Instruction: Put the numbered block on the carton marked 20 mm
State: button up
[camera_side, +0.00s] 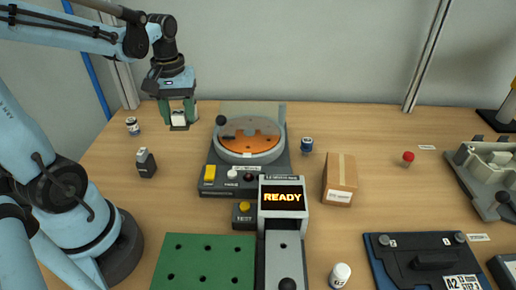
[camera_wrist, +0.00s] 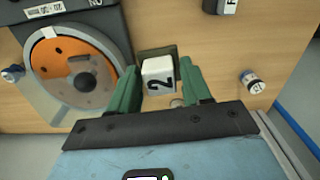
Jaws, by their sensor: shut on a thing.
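My gripper (camera_side: 178,113) is up at the left, above the table and left of the turntable device. It is shut on a white block (camera_side: 179,117). In the wrist view the block (camera_wrist: 158,76) shows a black 2 on its face and sits between the green fingers of my gripper (camera_wrist: 160,92). A dark part shows beyond the block's white face. The carton (camera_side: 341,172) is a brown box standing on the table right of the turntable device, with tape on top. It has a white label too small to read. Nothing rests on it.
The turntable device (camera_side: 210,182) with an orange disc stands between my gripper and the carton. A display reading READY (camera_side: 283,197) and a blue-lidded jar (camera_side: 307,145) are near the carton. A dark block (camera_side: 147,164) and a small vial (camera_side: 132,126) stand at left.

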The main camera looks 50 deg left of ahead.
jog(key=shift+d+r, duration=0.3)
jog(key=shift+r, duration=0.05)
notch_tip(320, 180, up, 12)
jog(key=w+d+r+m, duration=0.1)
jog(key=w+d+m, duration=0.3)
jog(key=d, duration=0.5)
jog(key=w+d+r+m, duration=0.1)
jog(key=w+d, duration=0.6)
jog(key=d, duration=0.2)
jog(key=s+d+f+m, duration=0.2)
jog(key=d+m, duration=0.3)
jog(key=d, duration=1.7)
send_over(342, 168)
notch_tip(342, 168, down, 12)
jog(key=shift+f, duration=2)
